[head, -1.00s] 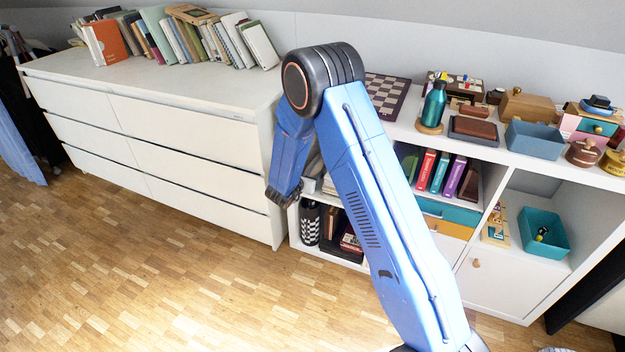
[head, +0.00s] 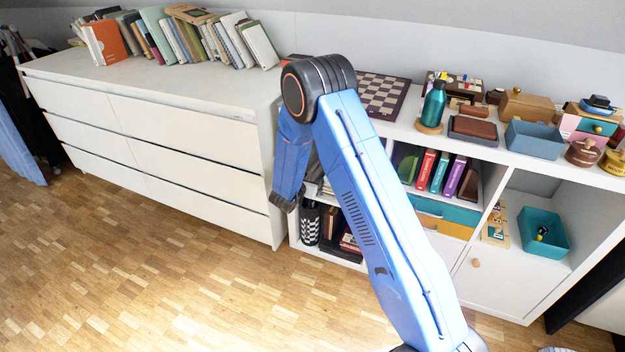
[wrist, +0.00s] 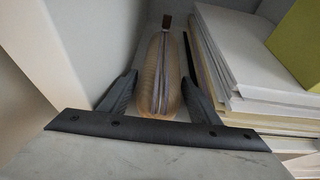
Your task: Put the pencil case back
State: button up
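The pencil case (wrist: 163,75) is a long, rounded, tan case with a zip along its top, seen in the wrist view. It lies lengthwise away from me, in a narrow space between a pale wall and a stack of white books or papers. My gripper (wrist: 160,82) has its two dark fingers apart, one on each side of the case. Narrow gaps seem to show between fingers and case. In the head view the case and the fingertips are not visible; the end of my arm is low between the dresser and the shelf.
In the head view are the white dresser (head: 150,130), the shelf's teal bin (head: 543,236), a bottle (head: 433,103) and a blue-grey box (head: 534,140) on top. The wooden floor is clear.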

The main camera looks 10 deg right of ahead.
jog(key=shift+r, duration=0.2)
jog(key=v, duration=1.2)
notch_tip(320, 180, up, 8)
jog(key=n+y, duration=0.4)
jog(key=n, duration=0.2)
jog(key=s+r+n+g+y, duration=0.1)
jog(key=s+r+n+y, duration=0.2)
jog(key=s+r+n, duration=0.45)
jog(key=s+r+n+y, duration=0.3)
jog(key=s+r+n, duration=0.1)
jog(key=r+n, duration=0.55)
jog(key=s+d+r+n+g, duration=0.1)
jog(key=s+d+n, duration=0.3)
jog(key=s, duration=0.8)
jog(key=s+d+r+n+g+h, duration=0.1)
jog(key=s+d+n+g, duration=0.1)
jog(key=s+d+n, duration=0.3)
jog(key=s+d+r+n+g+h, duration=0.1)
jog(key=s+d+n, duration=0.3)
jog(key=s+n, duration=0.7)
jog(key=s+g, duration=0.1)
jog(key=s, duration=0.7)
jog(key=shift+d+r, duration=0.25)
